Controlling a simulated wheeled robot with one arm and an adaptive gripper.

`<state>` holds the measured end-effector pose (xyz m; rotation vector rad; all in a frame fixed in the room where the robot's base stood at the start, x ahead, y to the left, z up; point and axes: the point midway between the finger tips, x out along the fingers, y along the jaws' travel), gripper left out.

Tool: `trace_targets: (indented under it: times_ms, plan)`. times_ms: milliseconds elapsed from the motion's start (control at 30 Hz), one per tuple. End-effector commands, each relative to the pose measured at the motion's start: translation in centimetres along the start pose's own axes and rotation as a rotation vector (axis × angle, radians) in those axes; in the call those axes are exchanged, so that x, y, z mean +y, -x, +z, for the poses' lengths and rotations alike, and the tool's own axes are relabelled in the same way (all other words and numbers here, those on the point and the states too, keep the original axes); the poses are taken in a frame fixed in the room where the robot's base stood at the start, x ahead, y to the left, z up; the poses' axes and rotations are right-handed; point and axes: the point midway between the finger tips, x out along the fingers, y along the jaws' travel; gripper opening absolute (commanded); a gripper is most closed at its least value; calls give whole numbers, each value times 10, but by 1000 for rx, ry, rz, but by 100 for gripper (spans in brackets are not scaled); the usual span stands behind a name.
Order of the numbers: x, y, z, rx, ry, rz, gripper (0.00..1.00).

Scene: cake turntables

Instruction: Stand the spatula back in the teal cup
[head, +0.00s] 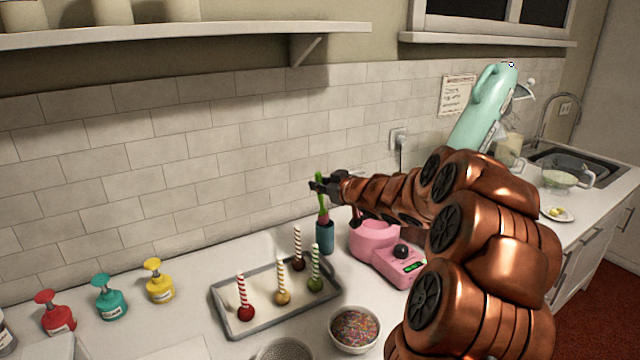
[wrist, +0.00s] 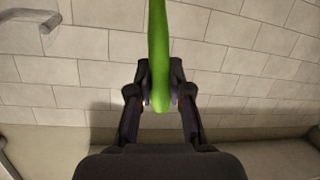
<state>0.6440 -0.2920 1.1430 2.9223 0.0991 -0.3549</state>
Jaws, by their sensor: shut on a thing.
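My gripper (head: 320,187) is shut on the green handle of the spatula (head: 322,205) and holds it nearly upright. The green handle (wrist: 159,50) runs between both fingers in the wrist view (wrist: 160,95). The teal cup (head: 325,238) stands on the counter behind the tray, directly below the spatula. The spatula's reddish lower part meets the cup's rim in the head view. I cannot tell whether its tip is inside the cup or just over or behind it. The cup does not show in the wrist view.
A pink appliance (head: 382,252) stands close right of the cup. A grey-rimmed tray (head: 236,322) with several cake pops lies in front. A sprinkle bowl (head: 355,328) and pump bottles (head: 109,299) stand nearer and left. A mint-green appliance (head: 482,110) is partly hidden by my arm. The tiled wall is behind.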

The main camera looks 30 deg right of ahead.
Motion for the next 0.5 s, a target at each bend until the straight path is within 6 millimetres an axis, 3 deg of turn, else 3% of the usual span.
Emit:
trace_targets:
  times_ms: [500]
  plan:
    - [-8,-10,39,-1,-2,-1,0]
